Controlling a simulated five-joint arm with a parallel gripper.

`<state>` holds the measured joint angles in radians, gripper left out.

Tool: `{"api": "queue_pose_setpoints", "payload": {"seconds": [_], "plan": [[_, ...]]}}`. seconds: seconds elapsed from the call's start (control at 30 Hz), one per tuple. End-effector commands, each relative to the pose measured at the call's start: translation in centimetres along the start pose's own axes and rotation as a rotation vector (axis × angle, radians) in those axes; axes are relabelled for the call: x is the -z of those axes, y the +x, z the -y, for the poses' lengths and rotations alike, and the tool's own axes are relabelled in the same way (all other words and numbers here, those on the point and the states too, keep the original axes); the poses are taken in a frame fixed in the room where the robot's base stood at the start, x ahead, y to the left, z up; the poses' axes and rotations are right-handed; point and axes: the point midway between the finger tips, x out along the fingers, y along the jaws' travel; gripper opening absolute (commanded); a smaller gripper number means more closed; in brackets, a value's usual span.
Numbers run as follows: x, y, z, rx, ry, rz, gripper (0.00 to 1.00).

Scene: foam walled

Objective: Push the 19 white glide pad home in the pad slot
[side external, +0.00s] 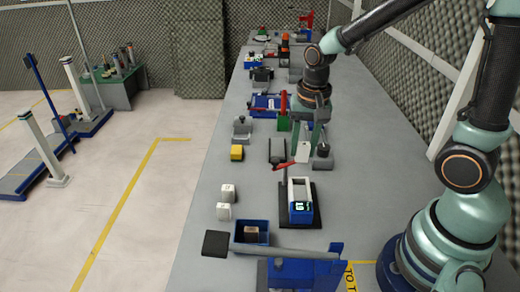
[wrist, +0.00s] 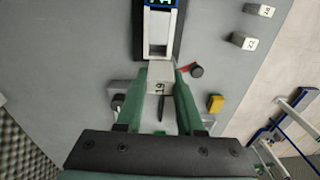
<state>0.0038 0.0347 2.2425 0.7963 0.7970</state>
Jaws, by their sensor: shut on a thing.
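My gripper (side external: 308,141) is shut on the white glide pad (side external: 303,152), which hangs from its fingertips above the bench. In the wrist view the pad (wrist: 159,78) shows the number 19 and sits between my green fingers. The pad slot is a white-framed opening (side external: 290,190) on a dark base, with a blue block and a lit green display at its near end. In the wrist view the slot frame (wrist: 146,40) lies just beyond the pad. The pad is outside the slot, and the gap in height is hard to judge.
Two white numbered blocks (side external: 228,192) (side external: 223,211) stand left of the slot. A yellow block (side external: 237,153) and a grey fixture (side external: 277,150) are farther back. A blue bin (side external: 240,240) and a blue lever device (side external: 300,272) are at the front.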

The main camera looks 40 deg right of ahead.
Motion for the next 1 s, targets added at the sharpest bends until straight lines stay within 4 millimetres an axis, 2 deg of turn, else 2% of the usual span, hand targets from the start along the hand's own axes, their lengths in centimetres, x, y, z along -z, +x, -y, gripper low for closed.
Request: {"api": "queue_pose_setpoints", "payload": {"seconds": [0.23, 0.7, 1.0], "plan": [[-0.1, 0.6, 0.0, 0.000, -0.005, 0.000, 0.00], [-0.3, 4.6, -0.2, -0.002, -0.005, 0.002, 0.00], [-0.3, 5.7, -0.2, 0.000, -0.005, 0.000, 0.00]]}}
